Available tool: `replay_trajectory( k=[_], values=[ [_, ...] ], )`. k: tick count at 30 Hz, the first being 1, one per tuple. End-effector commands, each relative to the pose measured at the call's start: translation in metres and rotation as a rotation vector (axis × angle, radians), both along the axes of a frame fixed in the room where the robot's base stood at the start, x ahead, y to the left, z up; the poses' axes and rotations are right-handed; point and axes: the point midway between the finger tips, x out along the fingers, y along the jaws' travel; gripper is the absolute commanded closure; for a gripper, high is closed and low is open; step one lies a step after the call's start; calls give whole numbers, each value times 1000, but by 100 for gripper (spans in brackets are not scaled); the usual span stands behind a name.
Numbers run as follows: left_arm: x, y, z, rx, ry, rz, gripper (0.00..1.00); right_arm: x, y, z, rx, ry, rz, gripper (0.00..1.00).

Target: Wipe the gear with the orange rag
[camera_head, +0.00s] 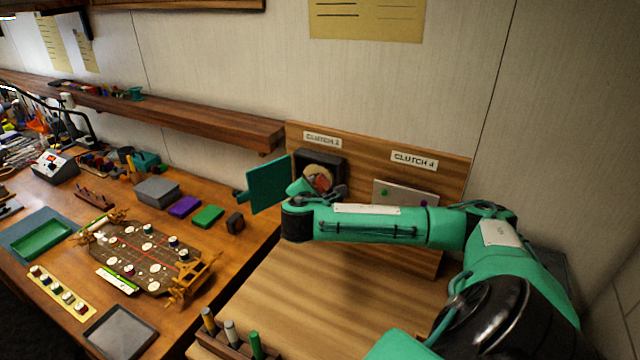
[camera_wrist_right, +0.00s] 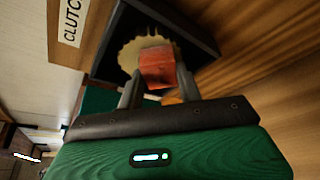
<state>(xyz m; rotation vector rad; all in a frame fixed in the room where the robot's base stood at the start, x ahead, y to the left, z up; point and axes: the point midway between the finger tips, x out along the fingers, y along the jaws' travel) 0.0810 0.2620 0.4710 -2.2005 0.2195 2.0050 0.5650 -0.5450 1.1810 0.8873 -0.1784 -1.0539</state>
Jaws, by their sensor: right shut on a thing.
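The tan toothed gear (camera_head: 315,171) sits in a dark open box (camera_head: 340,161) under the "CLUTCH 2" label. It also shows in the right wrist view (camera_wrist_right: 128,52), partly covered by the rag. My right gripper (camera_wrist_right: 158,82) is shut on the orange-red rag (camera_wrist_right: 157,66) and holds it in front of the gear. The rag overlaps the gear's middle and lower part in the picture; I cannot tell whether they touch. In the head view my right arm partly hides the gripper (camera_head: 318,186). My left gripper is not in view.
A flat green panel (camera_head: 269,185) stands left of the box. A pale plate (camera_head: 403,193) is on the wooden backboard (camera_head: 440,172) under "CLUTCH 4". A rack of markers (camera_head: 232,345) stands at the front. The wooden surface (camera_head: 300,305) below my arm is mostly clear.

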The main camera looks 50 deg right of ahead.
Motion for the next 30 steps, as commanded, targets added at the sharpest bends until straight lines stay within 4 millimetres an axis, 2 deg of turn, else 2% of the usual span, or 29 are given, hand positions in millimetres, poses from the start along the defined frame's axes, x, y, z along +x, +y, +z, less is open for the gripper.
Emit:
replay_trajectory(
  k=[3, 11, 21, 30],
  values=[
    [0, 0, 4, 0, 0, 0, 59, 11, 3, 1, 1, -1, 0, 83],
    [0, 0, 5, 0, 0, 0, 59, 20, 4, 1, 1, -1, 1, 83],
    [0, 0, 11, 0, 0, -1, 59, 46, 10, 1, 1, -1, 2, 83],
    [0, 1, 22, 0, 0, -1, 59, 45, 11, 3, 0, -2, 5, 83]
  ],
)
